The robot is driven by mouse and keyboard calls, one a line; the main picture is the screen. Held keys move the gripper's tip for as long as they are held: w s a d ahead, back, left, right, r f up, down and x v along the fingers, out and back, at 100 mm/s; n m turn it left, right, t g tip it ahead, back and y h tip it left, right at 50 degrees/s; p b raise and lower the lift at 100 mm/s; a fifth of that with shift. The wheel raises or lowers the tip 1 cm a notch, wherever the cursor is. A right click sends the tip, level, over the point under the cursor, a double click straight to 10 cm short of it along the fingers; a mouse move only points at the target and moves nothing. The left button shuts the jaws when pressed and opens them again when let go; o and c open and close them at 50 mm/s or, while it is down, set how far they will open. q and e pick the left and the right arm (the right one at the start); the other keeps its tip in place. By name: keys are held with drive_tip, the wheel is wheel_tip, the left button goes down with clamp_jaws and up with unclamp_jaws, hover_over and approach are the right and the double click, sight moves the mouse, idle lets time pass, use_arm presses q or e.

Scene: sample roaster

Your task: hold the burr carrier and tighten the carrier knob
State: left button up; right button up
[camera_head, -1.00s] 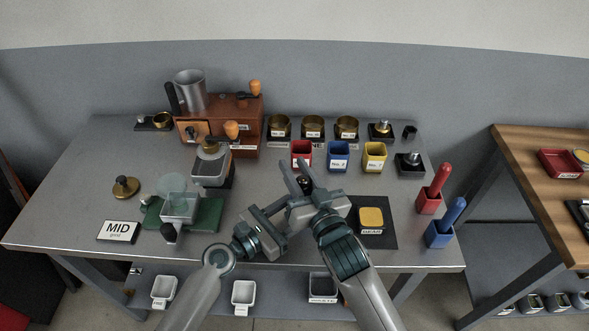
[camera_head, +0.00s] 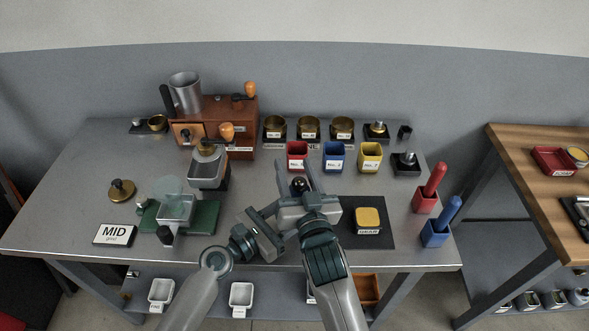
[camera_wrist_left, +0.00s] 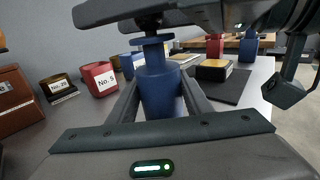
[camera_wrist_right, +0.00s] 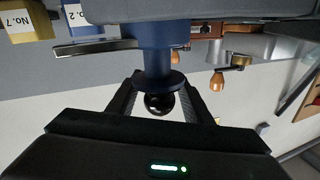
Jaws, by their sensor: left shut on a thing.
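The burr carrier (camera_wrist_left: 163,85) is a blue cylinder with a flange, shut between the fingers of my left gripper (camera_wrist_left: 160,92) in the left wrist view. In the head view my left gripper (camera_head: 268,228) is in front of the table's middle, and the carrier is mostly hidden there. The black carrier knob (camera_wrist_right: 158,103) sits at the end of the carrier's blue flange (camera_wrist_right: 152,82) in the right wrist view. The fingers of my right gripper (camera_wrist_right: 158,98) stand on both sides of the knob, with visible gaps. The knob also shows between these fingers in the head view (camera_head: 298,184).
Red (camera_head: 297,157), blue (camera_head: 334,157) and yellow (camera_head: 369,158) cups stand behind my grippers. A dark mat (camera_head: 383,235) with a yellow-topped block lies to the right. A green mat (camera_head: 205,222) with a clear-lidded container is to the left. A brown roaster (camera_head: 232,125) stands at the back.

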drive_tip(key=v, duration=1.2)
idle(0.6)
drive_tip(key=a+r+n+g+y, duration=0.2)
drive_tip(key=a+n+g+y, duration=0.35)
drive_tip(key=n+y, duration=0.4)
drive_tip(key=w+d+f+g+y, duration=0.1)
drive_tip(key=w+d+f+g, duration=0.1)
drive_tip(key=d, duration=0.8)
drive_tip(key=shift+w+d+g, duration=0.3)
drive_tip(key=shift+w+g, duration=0.15)
drive_tip(key=shift+w, duration=0.4)
drive_tip(key=shift+a+m+y, duration=0.1)
drive_tip(key=shift+m+y, duration=0.15)
